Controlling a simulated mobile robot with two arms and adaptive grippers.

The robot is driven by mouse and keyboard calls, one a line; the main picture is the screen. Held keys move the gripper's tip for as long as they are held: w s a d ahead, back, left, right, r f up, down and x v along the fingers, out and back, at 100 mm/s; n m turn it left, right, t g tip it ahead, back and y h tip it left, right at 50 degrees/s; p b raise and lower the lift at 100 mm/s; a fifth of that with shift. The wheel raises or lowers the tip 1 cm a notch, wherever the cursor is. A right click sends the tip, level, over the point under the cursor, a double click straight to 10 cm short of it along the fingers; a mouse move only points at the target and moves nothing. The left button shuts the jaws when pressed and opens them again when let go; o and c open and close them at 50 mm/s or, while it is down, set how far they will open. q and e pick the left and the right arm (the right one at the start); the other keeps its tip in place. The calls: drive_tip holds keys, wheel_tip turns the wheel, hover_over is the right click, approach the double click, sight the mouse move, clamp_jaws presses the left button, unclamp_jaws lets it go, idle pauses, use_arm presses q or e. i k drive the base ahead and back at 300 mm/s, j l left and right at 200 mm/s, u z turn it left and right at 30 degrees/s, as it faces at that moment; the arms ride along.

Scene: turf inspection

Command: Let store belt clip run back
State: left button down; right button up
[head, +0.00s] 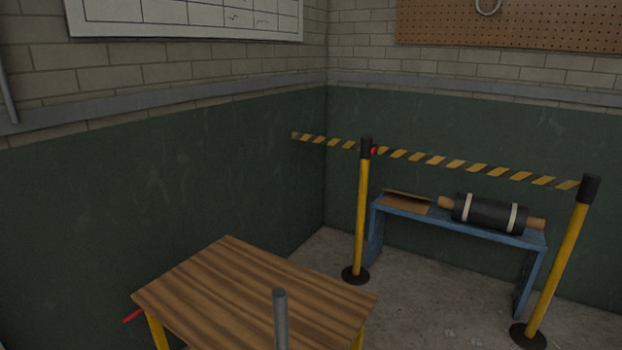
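A yellow-and-black striped belt (470,166) stretches between two yellow posts with black heads, the near right post (561,262) and the farther post (361,215). A small red part (373,151), which may be the belt clip, sits at the right side of the farther post's head. Another striped belt length (325,141) runs left from that head towards the green wall. Whether its far end is fixed to the wall is too small to tell. Neither of my grippers is in view.
A wooden table (235,290) with yellow legs stands in front. A red rod (133,315) shows at its left edge. A grey upright rod (281,318) rises before it. Behind the belt, a blue bench (460,226) holds a black roll (488,213) and cardboard (408,201).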

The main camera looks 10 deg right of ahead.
sight(374, 150)
drive_tip(key=i+l, duration=0.2)
drive_tip(key=l, duration=0.2)
drive_tip(key=i+l, duration=0.2)
drive_tip(key=l, duration=0.2)
drive_tip(key=i+l, duration=0.2)
drive_tip(key=l, duration=0.25)
drive_tip(key=i+l, duration=0.2)
drive_tip(key=l, duration=0.2)
drive_tip(key=i+l, duration=0.2)
drive_tip(key=l, duration=0.2)
drive_tip(key=i+l, duration=0.2)
drive_tip(key=l, duration=0.2)
drive_tip(key=i+l, duration=0.25)
drive_tip(key=i, duration=0.25)
drive_tip(key=i+l, duration=0.2)
drive_tip(key=i, duration=0.3)
drive_tip(key=i+l, duration=0.25)
drive_tip(key=i, duration=0.25)
drive_tip(key=i+l, duration=0.25)
drive_tip(key=i, duration=0.25)
drive_tip(key=i+j, duration=0.2)
drive_tip(key=i, duration=0.3)
